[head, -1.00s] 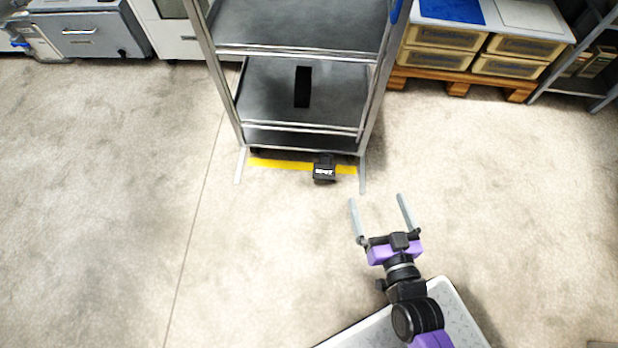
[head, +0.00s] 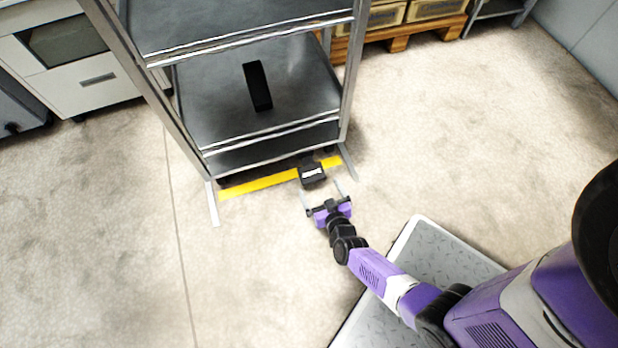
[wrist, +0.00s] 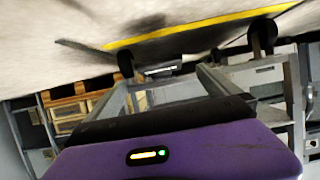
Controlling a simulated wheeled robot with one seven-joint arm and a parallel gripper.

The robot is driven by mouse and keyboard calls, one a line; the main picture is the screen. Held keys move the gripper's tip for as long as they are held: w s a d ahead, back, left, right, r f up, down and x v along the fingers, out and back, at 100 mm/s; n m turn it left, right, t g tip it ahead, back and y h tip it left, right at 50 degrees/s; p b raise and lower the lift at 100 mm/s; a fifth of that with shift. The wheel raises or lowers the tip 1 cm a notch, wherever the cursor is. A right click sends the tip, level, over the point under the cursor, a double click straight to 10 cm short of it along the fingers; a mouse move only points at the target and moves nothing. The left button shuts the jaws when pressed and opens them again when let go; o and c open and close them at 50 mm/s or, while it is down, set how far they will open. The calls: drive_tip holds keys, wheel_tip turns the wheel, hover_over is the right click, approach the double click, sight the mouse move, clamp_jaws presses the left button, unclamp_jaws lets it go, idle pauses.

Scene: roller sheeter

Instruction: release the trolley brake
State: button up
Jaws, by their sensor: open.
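The trolley (head: 345,95) is a grey metal shelf rack at the upper middle of the head view. A black brake pedal (head: 312,174) with a white label sticks out at its foot, in front of a yellow floor stripe. My gripper (head: 320,189) is open, with its two pale fingers pointing at the pedal from the near side. The fingertips are close to the pedal; I cannot tell whether they touch it. In the wrist view my purple gripper body fills the bottom, and the trolley's black wheels (wrist: 264,35) show upside down.
A black block (head: 257,86) stands on a trolley shelf. A white cabinet (head: 75,65) is at the back left, and a wooden pallet (head: 400,38) with bins is behind the trolley. The floor right of the trolley is free.

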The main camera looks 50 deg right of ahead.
sight(313, 175)
drive_tip(key=b+x, duration=0.3)
drive_tip(key=x, duration=0.3)
drive_tip(key=shift+w+d+f, duration=0.1)
drive_tip(key=shift+w+d, duration=0.05)
drive_tip(key=c, duration=2)
